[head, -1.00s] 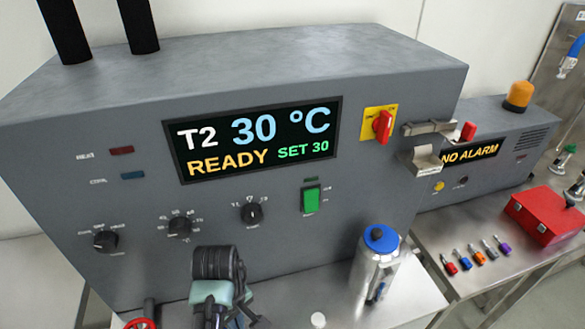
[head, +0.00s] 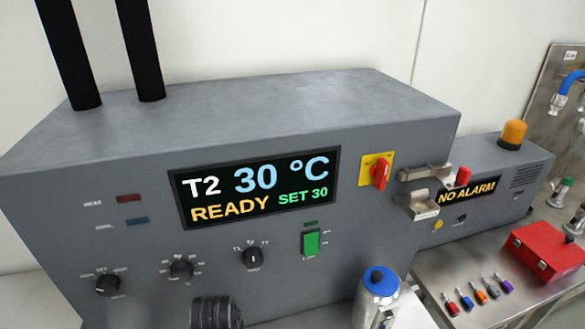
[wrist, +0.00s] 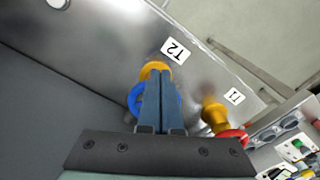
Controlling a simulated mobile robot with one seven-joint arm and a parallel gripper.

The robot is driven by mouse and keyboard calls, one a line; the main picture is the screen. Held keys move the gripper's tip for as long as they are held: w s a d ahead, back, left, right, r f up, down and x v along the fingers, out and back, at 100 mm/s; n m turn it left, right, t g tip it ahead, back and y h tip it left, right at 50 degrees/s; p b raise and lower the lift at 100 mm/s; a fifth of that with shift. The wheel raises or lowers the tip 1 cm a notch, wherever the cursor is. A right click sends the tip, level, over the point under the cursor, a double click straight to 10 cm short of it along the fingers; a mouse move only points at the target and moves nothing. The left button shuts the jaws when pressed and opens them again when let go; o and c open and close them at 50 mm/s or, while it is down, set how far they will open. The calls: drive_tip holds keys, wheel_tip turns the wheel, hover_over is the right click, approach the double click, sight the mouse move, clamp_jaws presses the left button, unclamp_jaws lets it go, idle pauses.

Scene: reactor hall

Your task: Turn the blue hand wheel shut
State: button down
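The blue hand wheel (wrist: 134,101) sits on a yellow valve body (wrist: 154,69) beside the T2 label (wrist: 175,50) in the wrist view. My gripper (wrist: 158,78) is in front of it. Its two fingers lie side by side with only a thin line between them. They cover the middle of the wheel, and blue rim shows on both sides. I cannot tell whether the fingertips touch the wheel or reach between its spokes. In the head view only a dark, ribbed part of my arm shows at the bottom edge; the wheel is out of view.
A red hand wheel (wrist: 235,136) on a yellow valve (wrist: 213,112) is close on the right, by the T1 label (wrist: 235,96). The grey cabinet's display (head: 258,187) reads T2 30 °C, READY, SET 30. A blue-topped metal bottle (head: 377,296) stands before the cabinet.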

drive_tip(key=shift+r+p, duration=0.15)
drive_tip(key=shift+p, duration=0.2)
drive_tip(key=r+p, duration=0.2)
drive_tip(key=p, duration=0.1)
drive_tip(key=r+p, duration=0.3)
drive_tip(key=shift+s+d+r, duration=0.15)
drive_tip(key=shift+d+r, duration=0.05)
drive_tip(key=shift+r, duration=0.15)
